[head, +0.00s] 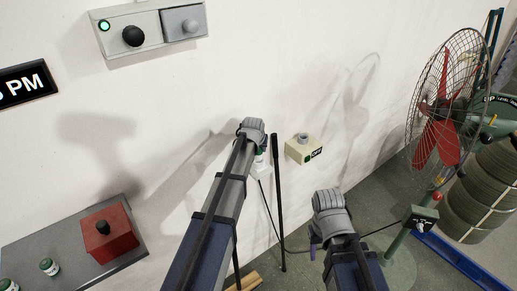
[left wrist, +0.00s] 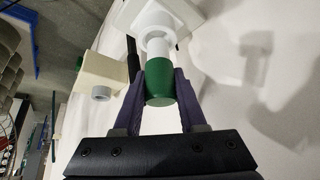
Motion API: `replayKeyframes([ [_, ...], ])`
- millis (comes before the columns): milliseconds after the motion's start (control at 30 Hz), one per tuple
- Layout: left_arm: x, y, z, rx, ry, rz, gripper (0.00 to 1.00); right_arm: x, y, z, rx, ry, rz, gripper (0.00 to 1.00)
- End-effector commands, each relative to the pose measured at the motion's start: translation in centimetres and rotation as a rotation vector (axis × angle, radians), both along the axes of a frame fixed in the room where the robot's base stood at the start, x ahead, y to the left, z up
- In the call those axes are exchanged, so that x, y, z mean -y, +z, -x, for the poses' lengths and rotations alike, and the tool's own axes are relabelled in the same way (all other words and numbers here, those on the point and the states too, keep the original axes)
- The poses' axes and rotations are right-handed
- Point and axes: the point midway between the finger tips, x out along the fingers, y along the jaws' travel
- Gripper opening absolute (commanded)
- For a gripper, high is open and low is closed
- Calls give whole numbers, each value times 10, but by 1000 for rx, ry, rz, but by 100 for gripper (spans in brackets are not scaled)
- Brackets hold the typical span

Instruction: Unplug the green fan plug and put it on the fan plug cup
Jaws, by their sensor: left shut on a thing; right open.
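The green plug (left wrist: 160,84) is between the two purple fingers of my left gripper (left wrist: 160,76), which is shut on it. A white cylindrical piece is in line with the plug, directly in front of a white wall socket (left wrist: 158,20); I cannot tell how far the plug is seated. In the head view my left gripper (head: 258,146) is at the wall, its fingers mostly hidden by the wrist. My right gripper (head: 315,242) is open and empty, low in front of the wall. I cannot identify the fan plug cup for certain.
A cream box (head: 304,149) with an OFF label is on the wall just right of my left gripper. A shelf (head: 62,238) at left bears a red box (head: 106,234) and small green-white items (head: 49,266). A red-bladed fan (head: 440,130) stands at right.

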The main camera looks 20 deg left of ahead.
Motion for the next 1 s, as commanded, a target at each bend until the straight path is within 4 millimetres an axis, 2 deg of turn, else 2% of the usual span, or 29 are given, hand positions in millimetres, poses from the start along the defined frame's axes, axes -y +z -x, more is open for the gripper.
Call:
replayKeyframes([
  [1000,0,-25,0,0,0,0,0,0,-26,0,0,0,0,50],
])
